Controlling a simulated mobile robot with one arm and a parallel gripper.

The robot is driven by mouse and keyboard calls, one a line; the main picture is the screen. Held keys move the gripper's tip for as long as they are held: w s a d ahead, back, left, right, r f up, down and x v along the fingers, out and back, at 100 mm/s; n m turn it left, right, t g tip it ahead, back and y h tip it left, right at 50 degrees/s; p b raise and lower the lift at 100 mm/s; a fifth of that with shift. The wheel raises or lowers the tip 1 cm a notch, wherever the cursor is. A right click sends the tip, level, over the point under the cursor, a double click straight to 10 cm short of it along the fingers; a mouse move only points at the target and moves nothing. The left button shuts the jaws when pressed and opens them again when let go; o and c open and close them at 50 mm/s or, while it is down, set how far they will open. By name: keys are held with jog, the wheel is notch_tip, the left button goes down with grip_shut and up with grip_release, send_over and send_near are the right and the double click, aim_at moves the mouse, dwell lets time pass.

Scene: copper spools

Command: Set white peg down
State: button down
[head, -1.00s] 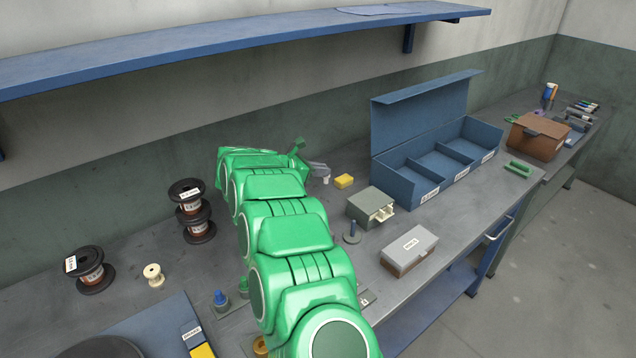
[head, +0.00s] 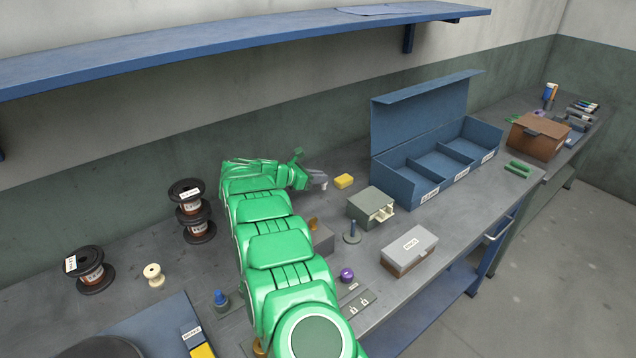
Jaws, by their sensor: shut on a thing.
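My gripper (head: 318,180) is at the end of my green arm, over the grey bench left of the yellow block. It is shut on the white peg (head: 325,186), of which only a tiny pale bit shows at the fingertips. The rest of the peg is hidden by the fingers. I cannot tell whether the peg touches the bench.
A yellow block (head: 344,181) lies just right of my gripper. A grey-green box (head: 371,207) and an open blue three-compartment bin (head: 409,185) stand further right. A purple knob (head: 346,275) and a grey block (head: 322,240) are beside my arm. Dark spools (head: 195,210) stand left.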

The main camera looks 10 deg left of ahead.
jog(key=shift+f, duration=1.05)
jog(key=shift+f, duration=0.1)
jog(key=c, duration=1.1)
grip_release()
jog(key=shift+s+a, duration=0.1)
jog(key=v, duration=0.7)
jog(key=shift+s+a, duration=0.1)
